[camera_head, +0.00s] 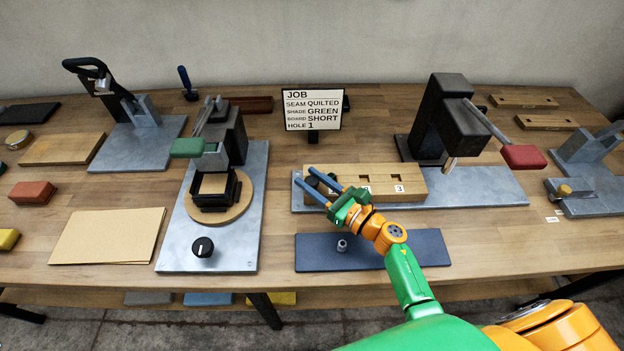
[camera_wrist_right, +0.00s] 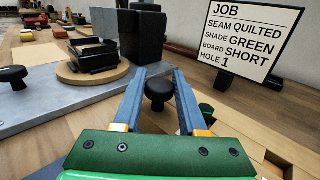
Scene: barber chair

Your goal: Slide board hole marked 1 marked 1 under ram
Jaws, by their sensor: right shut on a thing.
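The wooden board (camera_head: 408,178) lies on the left part of a grey base plate (camera_head: 480,190). A 3 shows near its right end; the mark to its left is hard to read, and the mark 1 is hidden by my gripper. The ram (camera_head: 449,163) hangs under the black press head, right of the board's right end. My right gripper (camera_head: 305,177) is at the board's left end, its blue fingers shut on a black knob (camera_wrist_right: 158,90). The knob sits between the fingers in the wrist view. My left gripper is not in view.
The press's red handle (camera_head: 524,157) sticks out to the right. A dark blue mat (camera_head: 315,255) with a small metal piece lies in front. A second press (camera_head: 228,135) with a green handle stands left. The job sign (camera_head: 312,110) reads short, hole 1.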

